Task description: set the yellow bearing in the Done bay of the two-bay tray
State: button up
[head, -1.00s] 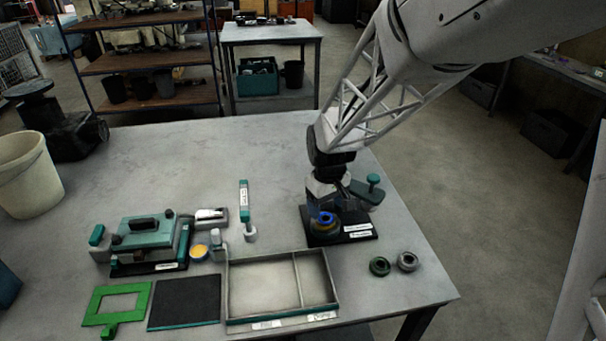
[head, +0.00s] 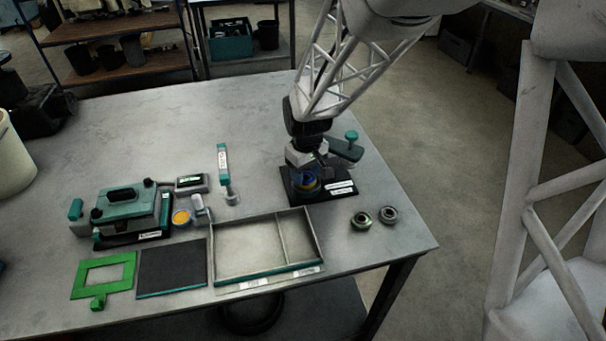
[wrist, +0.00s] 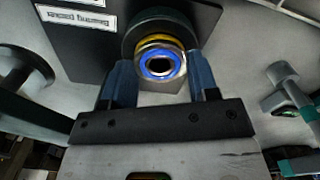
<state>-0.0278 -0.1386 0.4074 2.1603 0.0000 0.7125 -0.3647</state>
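The yellow bearing (wrist: 153,39) shows in the wrist view as a yellow ring, partly hidden behind a blue-faced metal ring (wrist: 178,67). Both are at a round dark post on a black plate (head: 318,197). My gripper (wrist: 160,60) is over this stack, its two blue fingers on either side of the blue-faced ring, apparently with small gaps. In the head view my gripper (head: 307,172) hides much of the stack. The two-bay tray (head: 284,238) lies in front of the plate, with a wide left bay and a narrow right bay, both empty. Its front labels are unreadable.
Two dark rings (head: 361,219) (head: 388,214) lie right of the tray. A teal-knobbed lever (head: 347,148) stands close behind my gripper. Left are a teal fixture (head: 130,210), a yellow-topped round item (head: 181,217), a dark mat (head: 172,268) and a green frame (head: 104,273).

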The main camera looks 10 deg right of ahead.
aim_at(305, 180)
jog(key=shift+c, duration=1.4)
jog(key=shift+r, duration=0.15)
jog(key=shift+r, duration=2.1)
jog(key=shift+s+a+r, duration=0.2)
jog(key=shift+s+a, duration=0.15)
jog(key=shift+s, duration=0.2)
jog(key=s+a, duration=0.1)
jog(key=s, duration=0.3)
jog(key=s+a+r, duration=0.1)
jog(key=s+a, duration=0.1)
jog(key=s, duration=0.2)
jog(key=s+a+r, duration=0.1)
jog(key=s+a, duration=0.1)
jog(key=s, duration=0.1)
jog(key=shift+s, duration=0.4)
jog(key=shift+s+a, duration=0.15)
jog(key=shift+s, duration=0.55)
